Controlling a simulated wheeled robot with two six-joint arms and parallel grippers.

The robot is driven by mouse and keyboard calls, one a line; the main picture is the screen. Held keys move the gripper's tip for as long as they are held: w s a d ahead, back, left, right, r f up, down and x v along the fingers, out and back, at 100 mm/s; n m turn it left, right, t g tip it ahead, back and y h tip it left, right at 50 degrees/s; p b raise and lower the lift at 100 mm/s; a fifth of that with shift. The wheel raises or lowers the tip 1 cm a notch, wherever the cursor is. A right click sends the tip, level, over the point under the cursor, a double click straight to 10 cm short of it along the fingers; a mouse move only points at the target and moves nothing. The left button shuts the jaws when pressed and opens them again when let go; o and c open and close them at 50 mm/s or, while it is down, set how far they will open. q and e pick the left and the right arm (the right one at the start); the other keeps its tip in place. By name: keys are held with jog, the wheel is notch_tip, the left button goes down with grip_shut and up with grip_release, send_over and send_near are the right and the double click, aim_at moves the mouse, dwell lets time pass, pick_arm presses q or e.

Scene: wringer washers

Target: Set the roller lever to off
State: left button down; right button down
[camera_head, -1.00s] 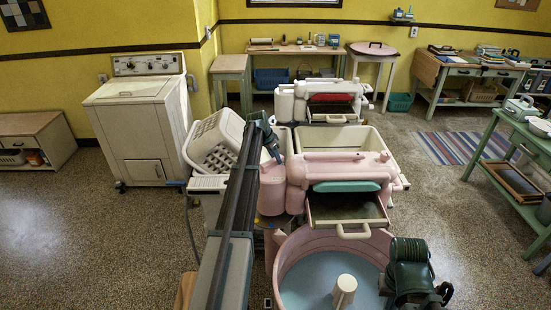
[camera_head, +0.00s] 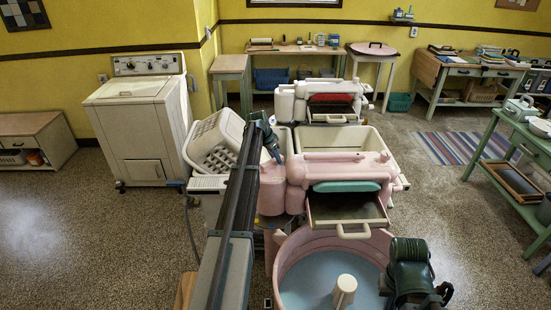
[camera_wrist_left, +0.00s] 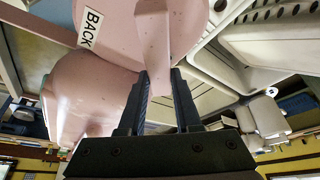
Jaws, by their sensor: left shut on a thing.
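The pink wringer head (camera_head: 340,168) stands above the pink tub (camera_head: 285,275) in the head view. My left gripper (camera_head: 272,148) is at the left end of the wringer, beside its pink gearbox post (camera_head: 272,190). In the left wrist view, my left gripper (camera_wrist_left: 159,90) is shut on a pink lever (camera_wrist_left: 154,50), which runs up between the fingers. A white label reading BACK (camera_wrist_left: 90,28) sits on the pink housing beside it. In the head view the lever is too small or hidden to make out.
A white laundry basket (camera_head: 215,140) stands close to the left of my left arm. A cream rinse tub (camera_head: 375,140) and a second wringer washer (camera_head: 325,98) stand behind. A green table (camera_head: 520,135) is at the right; speckled floor (camera_head: 450,210) lies clear before it.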

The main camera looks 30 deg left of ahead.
dwell(0.3)
pick_arm(q)
jog(key=d+m, duration=0.1)
jog(key=m, duration=0.1)
jog(key=s+m+h, duration=0.1)
jog(key=m, duration=0.1)
jog(key=shift+d+g+h, duration=0.3)
jog(key=shift+d, duration=0.1)
jog(key=shift+s+d+m+g+h, duration=0.2)
jog(key=shift+s+d+m+g, duration=0.15)
jog(key=shift+m, duration=0.55)
jog(key=shift+s+d+m+g+h, duration=0.25)
jog(key=shift+s+m, duration=0.1)
jog(key=shift+m, duration=0.55)
jog(key=c, duration=0.6)
grip_release()
jog(key=shift+r, duration=0.1)
jog(key=p+v, duration=1.2)
jog(key=v, duration=0.1)
jog(key=shift+r+p, duration=0.3)
jog(key=shift+p, duration=0.1)
